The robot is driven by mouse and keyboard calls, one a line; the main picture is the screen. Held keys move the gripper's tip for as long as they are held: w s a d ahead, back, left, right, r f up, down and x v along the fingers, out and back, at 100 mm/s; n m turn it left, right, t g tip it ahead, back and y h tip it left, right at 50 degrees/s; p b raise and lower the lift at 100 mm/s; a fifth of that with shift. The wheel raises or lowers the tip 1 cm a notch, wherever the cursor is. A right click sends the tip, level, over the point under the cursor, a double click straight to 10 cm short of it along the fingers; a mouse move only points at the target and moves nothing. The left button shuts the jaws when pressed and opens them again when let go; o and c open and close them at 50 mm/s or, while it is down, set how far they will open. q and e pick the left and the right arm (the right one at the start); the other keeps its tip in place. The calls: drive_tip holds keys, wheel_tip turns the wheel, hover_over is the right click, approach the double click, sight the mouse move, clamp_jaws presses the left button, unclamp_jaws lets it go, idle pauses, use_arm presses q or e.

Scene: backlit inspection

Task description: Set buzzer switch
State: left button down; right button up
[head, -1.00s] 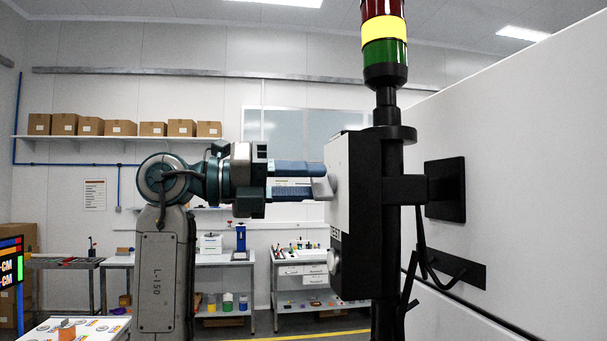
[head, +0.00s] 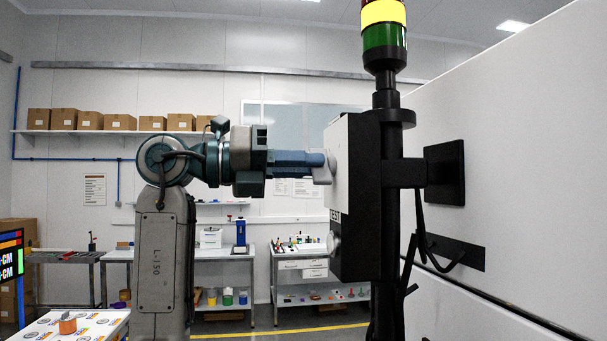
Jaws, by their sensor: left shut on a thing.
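A black control box (head: 362,200) with a pale front plate (head: 338,150) is fixed to the black pole of a signal tower, seen almost edge-on. A grey knob (head: 323,175) sticks out of its upper front. A second pale knob (head: 333,241) sits lower, by a partly readable label. My left gripper (head: 318,165) comes in level from the left. Its blue fingers are shut on the upper grey knob and partly hide it. The knob's pointer direction cannot be read from this side. My right gripper is not in view.
The signal tower (head: 385,38) stands above the box, with yellow and green lamps showing. A white panel (head: 530,150) fills the right, with black brackets and cables. Workbenches (head: 225,255) and a shelf of cartons (head: 120,122) stand behind.

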use_arm(q)
drive_tip(key=m+b, duration=0.7)
drive_tip(key=m, duration=0.8)
drive_tip(key=shift+s+m, duration=0.15)
drive_tip(key=shift+m, duration=0.55)
drive_tip(key=c, duration=1.5)
unclamp_jaws()
